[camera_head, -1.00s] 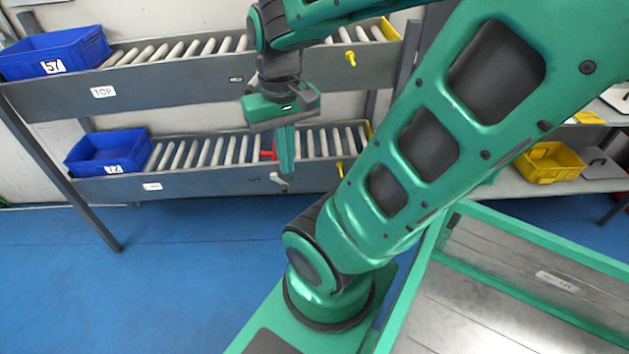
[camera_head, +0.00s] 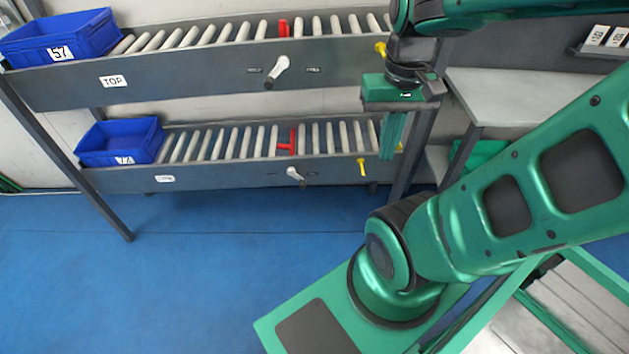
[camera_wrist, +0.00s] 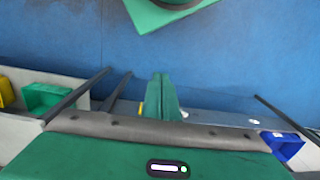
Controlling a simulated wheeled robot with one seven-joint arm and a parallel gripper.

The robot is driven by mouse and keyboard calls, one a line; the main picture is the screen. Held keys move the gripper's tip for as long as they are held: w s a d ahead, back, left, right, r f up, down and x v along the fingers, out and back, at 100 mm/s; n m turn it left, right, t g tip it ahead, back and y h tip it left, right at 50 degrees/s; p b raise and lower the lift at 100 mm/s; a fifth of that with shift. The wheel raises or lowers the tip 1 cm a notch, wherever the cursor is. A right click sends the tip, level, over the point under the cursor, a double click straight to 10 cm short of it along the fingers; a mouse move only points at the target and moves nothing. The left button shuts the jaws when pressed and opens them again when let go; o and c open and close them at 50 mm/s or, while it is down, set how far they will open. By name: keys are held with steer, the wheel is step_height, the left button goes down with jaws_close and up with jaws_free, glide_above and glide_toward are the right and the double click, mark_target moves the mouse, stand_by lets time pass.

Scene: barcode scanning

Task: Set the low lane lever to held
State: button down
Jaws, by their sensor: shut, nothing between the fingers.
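The low lane lever (camera_head: 295,174) is a small pale handle on the front rail of the lower roller lane (camera_head: 225,176). It slants down to the right, between two small marks too small to read. A red stop piece (camera_head: 287,142) stands up among the rollers behind it. My gripper (camera_head: 391,150) is shut and empty, fingers pointing down, right of the lever at the lane's right end and apart from it. In the wrist view the closed green fingers (camera_wrist: 163,97) show, with a pale bit that may be the lever (camera_wrist: 184,114) just to their right.
The upper lane (camera_head: 190,82), labelled TOP, has its own lever (camera_head: 277,70) and red stop (camera_head: 284,28). Blue bins sit at the left of the upper lane (camera_head: 85,42) and lower lane (camera_head: 125,150). A yellow peg (camera_head: 362,167) juts from the lower rail. Blue floor (camera_head: 180,260) is clear in front.

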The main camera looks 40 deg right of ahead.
steer(key=w+d+f+n+t, duration=0.1)
steer(key=w+d+f, duration=0.2)
steer(key=w+f, duration=0.4)
steer(key=w+d+f+n+t, duration=0.1)
steer(key=w+d+f, duration=0.4)
steer(key=w, duration=0.5)
steer(key=w+f+t, duration=0.1)
steer(key=w+f, duration=0.2)
steer(key=f, duration=0.5)
steer(key=w+d+f+m+t+y, duration=0.1)
steer(key=w+f, duration=0.3)
steer(key=f, duration=0.4)
steer(key=w+d+f+t, duration=0.1)
steer(key=w+f, duration=0.3)
steer(key=f, duration=0.4)
steer(key=shift+f+m+t, duration=0.2)
steer(key=shift+m+t, duration=0.1)
steer(key=shift+t, duration=0.3)
